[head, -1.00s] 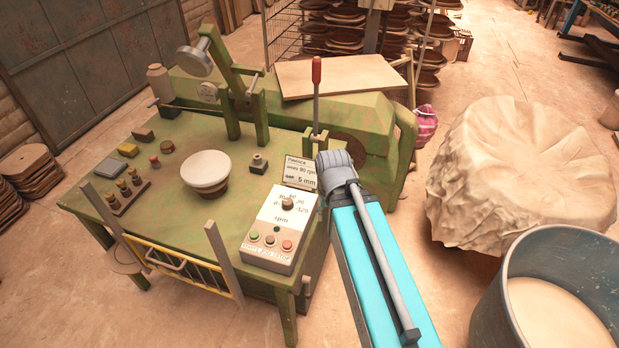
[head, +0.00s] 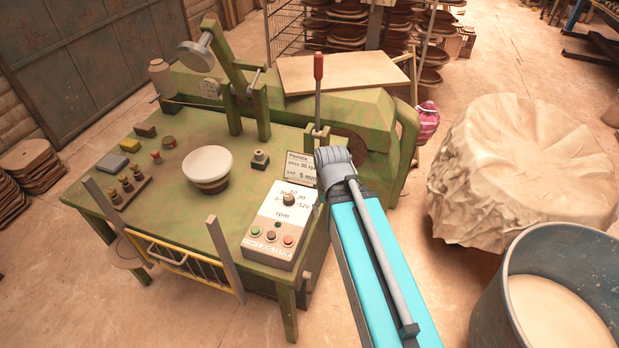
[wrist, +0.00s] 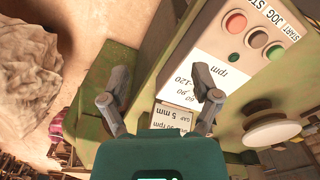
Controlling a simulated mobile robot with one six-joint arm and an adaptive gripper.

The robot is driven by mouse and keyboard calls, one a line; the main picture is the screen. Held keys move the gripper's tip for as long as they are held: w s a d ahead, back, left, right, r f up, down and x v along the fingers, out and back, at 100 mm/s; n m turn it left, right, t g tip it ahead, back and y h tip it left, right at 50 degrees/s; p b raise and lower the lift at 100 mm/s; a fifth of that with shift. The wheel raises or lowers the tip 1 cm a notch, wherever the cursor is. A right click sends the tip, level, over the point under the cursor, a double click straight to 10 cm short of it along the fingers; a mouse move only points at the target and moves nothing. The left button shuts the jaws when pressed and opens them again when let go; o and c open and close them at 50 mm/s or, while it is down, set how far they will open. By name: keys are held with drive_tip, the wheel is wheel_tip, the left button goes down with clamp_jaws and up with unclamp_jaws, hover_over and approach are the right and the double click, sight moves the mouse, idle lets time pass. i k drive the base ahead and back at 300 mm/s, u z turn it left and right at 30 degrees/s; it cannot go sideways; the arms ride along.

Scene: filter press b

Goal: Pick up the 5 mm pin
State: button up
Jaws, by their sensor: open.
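A small rack (head: 131,195) with a few short brass-coloured pins (head: 127,184) stands at the left front of the green machine table. No size marks can be read on them, so I cannot tell which is the 5 mm pin. A sign (head: 300,168) by the lever reads "5 mm" and also shows in the wrist view (wrist: 172,117). My gripper (wrist: 162,75) is open and empty in the wrist view, above the control box side of the table, far right of the rack. In the head view my arm hides its fingers.
A red-handled lever (head: 318,95) rises near my arm. A yellow rail guard (head: 178,258) lines the front edge.

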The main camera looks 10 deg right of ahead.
sight(111, 191)
drive_tip(key=k, duration=1)
drive_tip(key=u, duration=1.6)
drive_tip(key=i, duration=1)
drive_tip(key=u, duration=0.1)
